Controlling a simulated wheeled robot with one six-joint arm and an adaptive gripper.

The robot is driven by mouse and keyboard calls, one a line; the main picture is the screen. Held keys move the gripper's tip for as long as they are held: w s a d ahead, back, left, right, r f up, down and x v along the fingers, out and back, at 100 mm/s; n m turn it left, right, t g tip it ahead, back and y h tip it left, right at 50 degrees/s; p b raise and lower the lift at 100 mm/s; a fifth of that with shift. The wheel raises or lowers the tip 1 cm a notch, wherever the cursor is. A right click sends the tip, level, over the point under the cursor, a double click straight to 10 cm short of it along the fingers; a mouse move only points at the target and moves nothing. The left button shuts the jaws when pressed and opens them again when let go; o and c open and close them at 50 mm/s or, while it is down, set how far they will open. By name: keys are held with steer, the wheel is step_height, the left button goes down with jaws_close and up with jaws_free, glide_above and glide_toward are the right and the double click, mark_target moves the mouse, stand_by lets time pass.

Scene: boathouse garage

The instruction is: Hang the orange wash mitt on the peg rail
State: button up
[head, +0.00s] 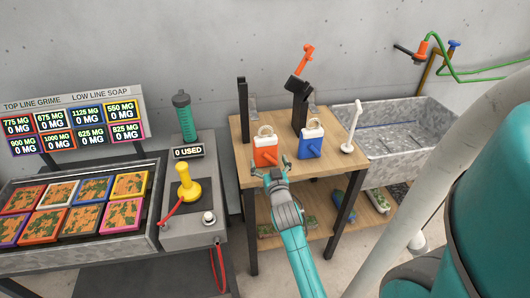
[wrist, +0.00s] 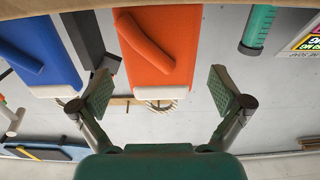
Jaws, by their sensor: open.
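The orange wash mitt (head: 265,153) stands upright on the wooden table, with a pale cuff and a rope loop on top. In the wrist view the mitt (wrist: 158,65) appears upside down, its thumb slanting across its face. My gripper (head: 271,170) is open at the table's front edge, just in front of the mitt. In the wrist view the open fingers (wrist: 161,92) are spread to either side of the mitt's cuff and loop, with nothing between the pads. I cannot make out a peg rail for certain in either view.
A blue mitt (head: 311,143) stands close to the right on the table (head: 244,170). Dark uprights (head: 243,105) and a white stand (head: 351,135) rise from the table. A metal sink (head: 380,140) is at right; a grey control stand (head: 190,225) with a yellow lever is at left.

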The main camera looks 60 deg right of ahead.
mark_target(266, 153)
steer(key=shift+r+x, duration=0.1)
steer(key=shift+x, duration=1.2)
steer(key=shift+r+x, duration=0.15)
steer(key=shift+x, duration=1.15)
steer(key=c, duration=0.8)
